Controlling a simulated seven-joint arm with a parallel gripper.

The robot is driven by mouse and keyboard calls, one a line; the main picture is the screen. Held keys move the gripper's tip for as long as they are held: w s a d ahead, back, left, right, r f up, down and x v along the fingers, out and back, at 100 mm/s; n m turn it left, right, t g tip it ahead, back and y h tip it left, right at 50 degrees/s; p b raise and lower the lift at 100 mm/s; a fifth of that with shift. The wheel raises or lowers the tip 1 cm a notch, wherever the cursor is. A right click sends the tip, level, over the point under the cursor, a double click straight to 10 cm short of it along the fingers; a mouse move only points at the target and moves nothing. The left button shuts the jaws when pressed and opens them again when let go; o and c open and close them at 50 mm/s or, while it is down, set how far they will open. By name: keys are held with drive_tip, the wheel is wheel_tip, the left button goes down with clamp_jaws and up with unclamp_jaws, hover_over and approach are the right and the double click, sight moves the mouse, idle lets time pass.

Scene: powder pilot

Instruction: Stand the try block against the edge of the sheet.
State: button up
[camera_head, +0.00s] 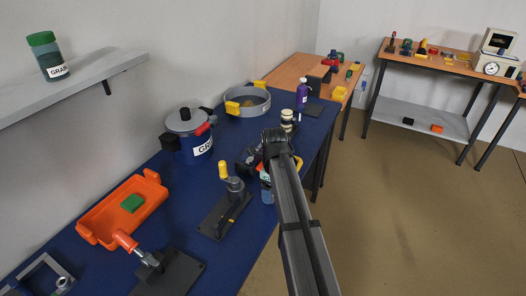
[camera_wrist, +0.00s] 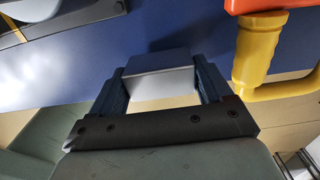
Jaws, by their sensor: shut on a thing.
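My gripper (camera_wrist: 158,72) is shut on a plain pale grey block in the wrist view. The block (camera_wrist: 160,82), which I take for the try block, sits between the two dark blue fingers, and its top and near faces show. Blue bench surface (camera_wrist: 165,25) shows beyond it; I cannot tell whether the block touches the bench. In the head view my arm hides most of the gripper and the block. I cannot make out the sheet or its edge for certain in either view.
A yellow handle with an orange top (camera_wrist: 255,50) is close right of the gripper. The blue bench holds a toggle clamp on a dark plate (camera_head: 212,223), an orange tray (camera_head: 98,213), a blue pot (camera_head: 184,150) and a grey round pan (camera_head: 240,112). Floor lies open at right.

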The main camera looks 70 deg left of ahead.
drive_tip(key=shift+r, duration=1.9)
drive_tip(key=shift+w+a+r, duration=0.1)
drive_tip(key=shift+w+r, duration=0.05)
drive_tip(key=shift+r, duration=0.05)
drive_tip(key=w+a+r, duration=0.1)
drive_tip(key=a+r, duration=0.2)
drive_tip(key=a, duration=0.4)
drive_tip(key=w+a+r, duration=0.2)
drive_tip(key=a+r, duration=0.2)
drive_tip(key=a, duration=0.4)
drive_tip(key=shift+w+r, duration=0.3)
drive_tip(key=shift+f, duration=3.4)
